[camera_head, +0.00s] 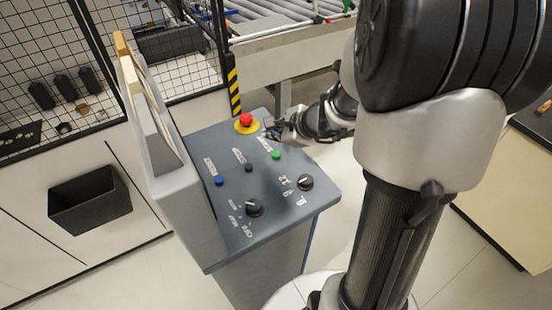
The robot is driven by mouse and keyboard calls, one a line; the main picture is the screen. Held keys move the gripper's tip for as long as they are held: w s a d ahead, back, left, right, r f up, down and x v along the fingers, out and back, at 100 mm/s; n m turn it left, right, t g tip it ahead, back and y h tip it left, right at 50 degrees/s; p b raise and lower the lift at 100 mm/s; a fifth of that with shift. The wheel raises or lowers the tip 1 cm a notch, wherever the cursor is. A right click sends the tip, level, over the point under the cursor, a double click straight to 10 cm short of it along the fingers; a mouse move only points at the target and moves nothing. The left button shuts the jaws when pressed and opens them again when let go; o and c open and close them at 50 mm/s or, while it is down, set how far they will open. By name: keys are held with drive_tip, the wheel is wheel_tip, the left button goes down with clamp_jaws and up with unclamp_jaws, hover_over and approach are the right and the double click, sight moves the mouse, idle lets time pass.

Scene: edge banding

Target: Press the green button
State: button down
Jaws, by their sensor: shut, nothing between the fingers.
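The green button (276,155) sits on the sloped grey-blue top of the control panel (290,222), in the row with a black button (248,167) and a blue button (220,180). My gripper (272,127) is shut and empty. It shows above and slightly left of the green button in the picture, near the panel's far right edge. It looks apart from the green button, which is fully in view. Its height over the panel is hard to tell.
A red emergency stop (246,120) on a yellow base is just left of my gripper. Two black rotary knobs (254,207) (305,182) are at the panel's near side. A wire-mesh fence (50,60) and a roller conveyor (270,20) stand behind. A black bin (90,202) is at left.

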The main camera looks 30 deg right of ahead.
sight(274, 156)
drive_tip(key=shift+f+b, duration=1.7)
drive_tip(key=shift+f, duration=0.45)
drive_tip(key=shift+f+b, duration=0.45)
drive_tip(key=shift+b, duration=0.15)
